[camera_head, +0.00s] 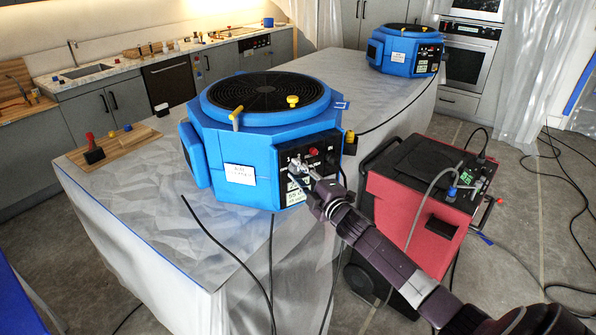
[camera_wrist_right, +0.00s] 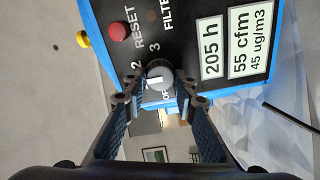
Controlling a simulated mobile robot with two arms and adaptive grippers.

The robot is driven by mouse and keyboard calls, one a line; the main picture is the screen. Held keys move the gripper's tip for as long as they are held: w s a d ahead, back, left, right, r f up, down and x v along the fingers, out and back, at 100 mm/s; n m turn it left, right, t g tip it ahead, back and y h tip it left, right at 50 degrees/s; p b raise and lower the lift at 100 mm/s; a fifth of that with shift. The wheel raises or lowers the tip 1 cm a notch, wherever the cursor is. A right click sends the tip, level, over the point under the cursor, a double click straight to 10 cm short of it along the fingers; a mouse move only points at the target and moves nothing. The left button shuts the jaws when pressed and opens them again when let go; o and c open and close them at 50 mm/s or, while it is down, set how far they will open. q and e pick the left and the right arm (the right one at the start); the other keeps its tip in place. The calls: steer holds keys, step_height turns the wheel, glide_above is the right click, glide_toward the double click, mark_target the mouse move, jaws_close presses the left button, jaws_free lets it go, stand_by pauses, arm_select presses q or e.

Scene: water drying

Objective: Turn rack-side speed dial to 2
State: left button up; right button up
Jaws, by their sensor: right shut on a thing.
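The near blue air machine (camera_head: 225,128) stands on the covered table, its black control panel (camera_head: 318,158) facing front right. In the right wrist view the panel (camera_wrist_right: 190,35) appears rotated, with a grey speed dial (camera_wrist_right: 161,70). The numbers 2 and 3 and part of OFF show around the dial; a finger hides other marks. A pale pointer bar lies across the dial's face; I cannot tell exactly which mark it points at. My right gripper (camera_head: 298,170) is shut on the dial, one finger at each side in the wrist view. My left gripper is not in view.
A red RESET button (camera_wrist_right: 118,32) and a yellow knob (camera_wrist_right: 83,39) are near the dial. A red wheeled machine (camera_head: 405,205) stands beside my right arm. A second blue machine (camera_head: 402,50) sits at the table's far end. Black cables hang over the table's edge (camera_head: 232,285).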

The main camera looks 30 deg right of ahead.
steer(key=m+p, duration=0.1)
steer(key=m, duration=0.4)
steer(key=shift+d+m, duration=0.1)
steer(key=shift+m, duration=0.2)
stand_by(0.4)
steer(key=o, duration=1.2)
steer(key=shift+c, duration=0.2)
steer(key=shift+s, duration=0.15)
steer(key=s, duration=1.1)
steer(key=shift+s+a, duration=0.25)
steer(key=shift+s, duration=0.15)
